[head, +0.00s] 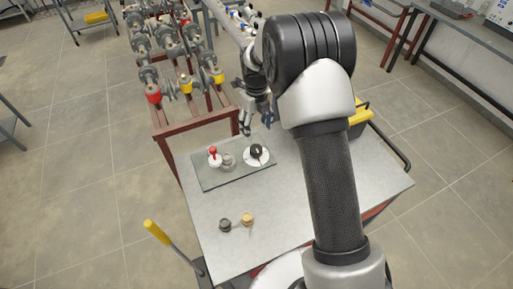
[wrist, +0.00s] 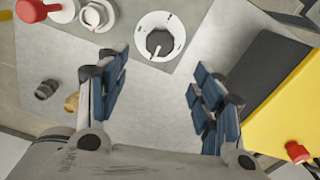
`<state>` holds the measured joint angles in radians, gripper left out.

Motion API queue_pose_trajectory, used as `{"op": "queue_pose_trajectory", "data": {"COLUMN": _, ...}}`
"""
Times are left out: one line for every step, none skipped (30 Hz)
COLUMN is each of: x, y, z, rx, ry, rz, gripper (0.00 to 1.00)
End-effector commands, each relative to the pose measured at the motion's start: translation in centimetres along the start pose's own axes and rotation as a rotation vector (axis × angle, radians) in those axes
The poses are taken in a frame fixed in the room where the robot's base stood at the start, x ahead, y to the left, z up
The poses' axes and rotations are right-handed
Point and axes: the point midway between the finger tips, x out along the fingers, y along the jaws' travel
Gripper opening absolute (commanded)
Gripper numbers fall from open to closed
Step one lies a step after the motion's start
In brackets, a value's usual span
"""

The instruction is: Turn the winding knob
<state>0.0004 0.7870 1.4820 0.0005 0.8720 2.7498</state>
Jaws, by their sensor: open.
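The winding knob seems to be the black knob (head: 257,150) on a round white dial, at the right end of a dark grey plate (head: 205,183) on the table. In the wrist view the black knob (wrist: 158,42) sits ahead of the fingertips, roughly centred between them, with its white dial around it. My gripper (head: 257,124) is above the table, just behind the dial in the head view. In the wrist view my gripper (wrist: 157,68) has its blue-padded fingers wide apart, with nothing between them. The knob is apart from both fingers.
A red-topped lever (head: 213,152) and a grey-white round fitting (head: 228,160) share the plate. A dark knob (head: 225,225) and a tan knob (head: 247,219) stand on the table's front. A yellow-and-black case (wrist: 280,100) lies right. Pipework with valves (head: 170,50) stands behind.

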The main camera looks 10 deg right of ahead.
Motion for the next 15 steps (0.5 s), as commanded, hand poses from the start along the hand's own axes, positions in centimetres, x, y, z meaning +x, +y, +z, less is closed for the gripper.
{"op": "queue_pose_trajectory", "data": {"x": 1.5, "y": 0.1, "z": -0.1, "rx": 0.000, "ry": 0.004, "rz": 0.002, "gripper": 0.61}}
{"op": "queue_pose_trajectory", "data": {"x": 2.2, "y": 0.1, "z": -0.1, "rx": 0.000, "ry": 0.004, "rz": 0.002, "gripper": 0.61}}
{"op": "queue_pose_trajectory", "data": {"x": 3.1, "y": 0.1, "z": -0.1, "rx": -0.001, "ry": 0.004, "rz": 0.002, "gripper": 0.61}}
{"op": "queue_pose_trajectory", "data": {"x": 3.7, "y": 0.1, "z": -0.1, "rx": -0.001, "ry": 0.004, "rz": 0.002, "gripper": 0.61}}
{"op": "queue_pose_trajectory", "data": {"x": 4.4, "y": 0.1, "z": -0.1, "rx": -0.001, "ry": 0.004, "rz": 0.002, "gripper": 0.61}}
{"op": "queue_pose_trajectory", "data": {"x": 5.3, "y": 0.1, "z": -0.1, "rx": -0.001, "ry": 0.004, "rz": 0.002, "gripper": 0.61}}
{"op": "queue_pose_trajectory", "data": {"x": 5.9, "y": 0.1, "z": -0.1, "rx": -0.001, "ry": 0.004, "rz": 0.002, "gripper": 0.61}}
{"op": "queue_pose_trajectory", "data": {"x": 6.6, "y": 0.1, "z": -0.1, "rx": -0.001, "ry": 0.003, "rz": 0.002, "gripper": 0.61}}
{"op": "queue_pose_trajectory", "data": {"x": 7.4, "y": 0.1, "z": -0.1, "rx": -0.001, "ry": 0.004, "rz": 0.002, "gripper": 0.61}}
{"op": "queue_pose_trajectory", "data": {"x": 8.0, "y": 0.1, "z": -0.1, "rx": -0.001, "ry": 0.003, "rz": 0.002, "gripper": 0.61}}
{"op": "queue_pose_trajectory", "data": {"x": 8.5, "y": 0.1, "z": -0.1, "rx": -0.001, "ry": 0.002, "rz": 0.002, "gripper": 0.61}}
{"op": "queue_pose_trajectory", "data": {"x": 9.2, "y": 0.1, "z": -0.1, "rx": -0.002, "ry": 0.002, "rz": 0.002, "gripper": 0.61}}
{"op": "queue_pose_trajectory", "data": {"x": 9.7, "y": 0.1, "z": -0.1, "rx": -0.002, "ry": 0.002, "rz": 0.002, "gripper": 0.61}}
{"op": "queue_pose_trajectory", "data": {"x": 10.1, "y": 0.1, "z": -0.1, "rx": -0.002, "ry": 0.002, "rz": 0.002, "gripper": 0.61}}
{"op": "queue_pose_trajectory", "data": {"x": 10.6, "y": 0.1, "z": -0.1, "rx": -0.002, "ry": 0.001, "rz": 0.002, "gripper": 0.61}}
